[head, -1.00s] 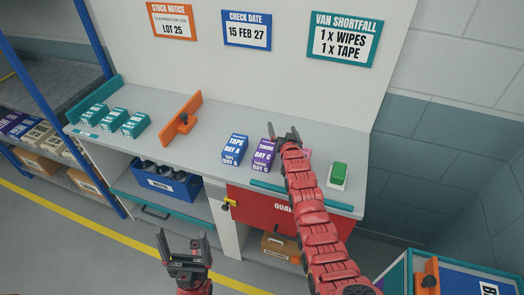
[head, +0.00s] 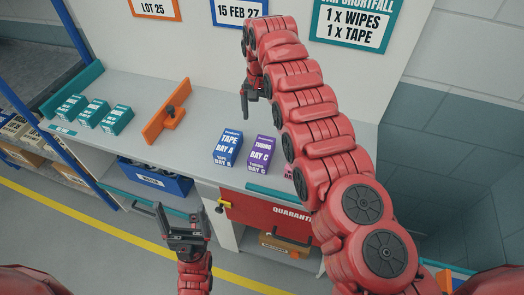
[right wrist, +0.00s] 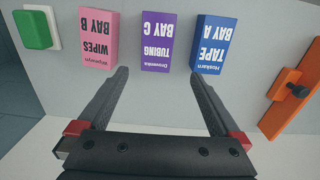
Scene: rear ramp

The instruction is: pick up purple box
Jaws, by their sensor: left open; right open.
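The purple box (head: 262,152), labelled "Tubing Bay C", stands on the grey counter, right of the blue "Tape Bay A" box (head: 228,147). In the right wrist view the purple box (right wrist: 157,42) stands between the pink "Wipes Bay B" box (right wrist: 98,40) and the blue box, beyond the fingertips. My left gripper (head: 183,212) is open and empty in front of the counter. My right arm mostly hides the pink box in the head view.
An orange divider (head: 167,112) stands on the counter left of the blue box. Several teal boxes (head: 92,113) stand further left. A green block (right wrist: 33,30) on a white plate is beside the pink box. A blue bin (head: 152,178) and red quarantine panel (head: 262,213) are below the counter.

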